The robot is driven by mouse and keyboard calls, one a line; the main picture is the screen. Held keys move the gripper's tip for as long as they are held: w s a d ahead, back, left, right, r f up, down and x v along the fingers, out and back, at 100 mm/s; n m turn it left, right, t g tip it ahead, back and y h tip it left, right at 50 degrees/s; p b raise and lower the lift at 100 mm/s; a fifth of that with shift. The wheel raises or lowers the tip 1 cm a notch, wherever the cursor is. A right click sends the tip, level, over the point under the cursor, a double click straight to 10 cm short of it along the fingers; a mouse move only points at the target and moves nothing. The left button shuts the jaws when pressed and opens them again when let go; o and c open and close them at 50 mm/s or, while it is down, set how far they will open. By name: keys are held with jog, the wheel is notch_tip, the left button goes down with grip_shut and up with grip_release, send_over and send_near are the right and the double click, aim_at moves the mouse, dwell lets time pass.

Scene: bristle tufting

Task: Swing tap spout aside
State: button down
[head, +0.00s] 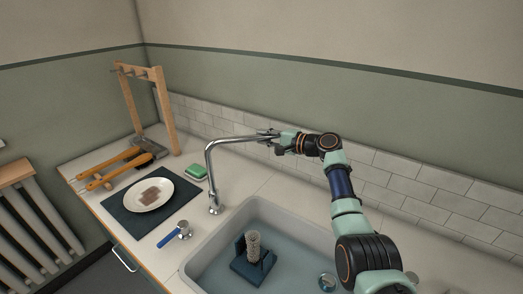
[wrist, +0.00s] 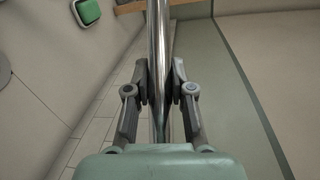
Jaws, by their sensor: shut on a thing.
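The chrome tap spout (head: 236,138) rises from its base (head: 214,208) at the left end of the sink, bends, and runs to the right along the back of the counter. My gripper (head: 268,135) is shut on the spout near its free end. In the wrist view the spout (wrist: 158,40) runs up the middle of the picture between the two fingers of my gripper (wrist: 160,85). The spout's tip is hidden by the gripper. The spout lies to the back, over the counter behind the sink.
The sink (head: 200,262) holds a dark blue fixture (head: 248,268) with a pale cylinder. A green sponge (head: 196,172) on a dish, a blue-handled tool (head: 172,236), a plate (head: 149,194) on a dark mat and a wooden rack (head: 163,110) stand left. The tiled wall is close behind.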

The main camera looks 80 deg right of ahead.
jog(key=shift+w+d+b, duration=0.1)
jog(key=shift+d+b, duration=0.2)
jog(key=shift+b, duration=0.05)
jog(key=c, duration=1)
grip_release()
jog(key=v, duration=1.2)
jog(key=shift+d, duration=0.15)
